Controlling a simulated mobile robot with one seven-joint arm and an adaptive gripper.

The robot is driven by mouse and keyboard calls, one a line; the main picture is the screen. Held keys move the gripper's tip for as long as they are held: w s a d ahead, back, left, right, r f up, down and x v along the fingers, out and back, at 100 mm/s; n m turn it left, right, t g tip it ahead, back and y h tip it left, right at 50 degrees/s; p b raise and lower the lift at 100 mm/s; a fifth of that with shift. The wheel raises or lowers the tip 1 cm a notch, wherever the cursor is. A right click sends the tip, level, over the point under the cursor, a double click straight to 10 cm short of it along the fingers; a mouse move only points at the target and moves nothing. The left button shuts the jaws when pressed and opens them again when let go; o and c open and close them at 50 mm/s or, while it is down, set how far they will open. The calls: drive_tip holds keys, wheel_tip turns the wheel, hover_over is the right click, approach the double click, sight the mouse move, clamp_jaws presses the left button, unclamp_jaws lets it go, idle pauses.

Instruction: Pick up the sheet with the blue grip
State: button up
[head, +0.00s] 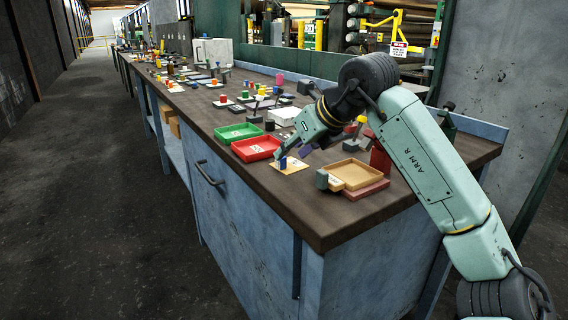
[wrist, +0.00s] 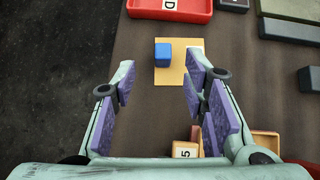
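The sheet with the blue grip is a flat yellow-tan sheet (head: 290,165) on the bench top, near its front edge. It also shows in the wrist view (wrist: 172,76), just beyond my fingertips. Its blue block-shaped grip (head: 283,162) stands upright on it and shows in the wrist view (wrist: 163,54). My gripper (wrist: 158,75) is open and empty, with purple pads on both fingers. In the wrist view the grip lies between the lines of the two fingers, ahead of the tips. In the head view my gripper (head: 293,152) is close above the sheet, and I cannot tell its exact height.
A red tray (head: 255,148) and a green tray (head: 238,131) lie beyond the sheet. A tan tray (head: 354,175) sits on a reddish one to the right, with a grey-green block (head: 322,179) beside it. Many small items crowd the far bench (head: 300,207); its front corner is bare.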

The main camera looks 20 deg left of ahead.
sight(289, 159)
drive_tip(key=x, duration=0.5)
drive_tip(key=shift+w+r+p, duration=0.2)
drive_tip(key=shift+p, duration=0.15)
drive_tip(key=shift+c, duration=0.5)
clamp_jaws()
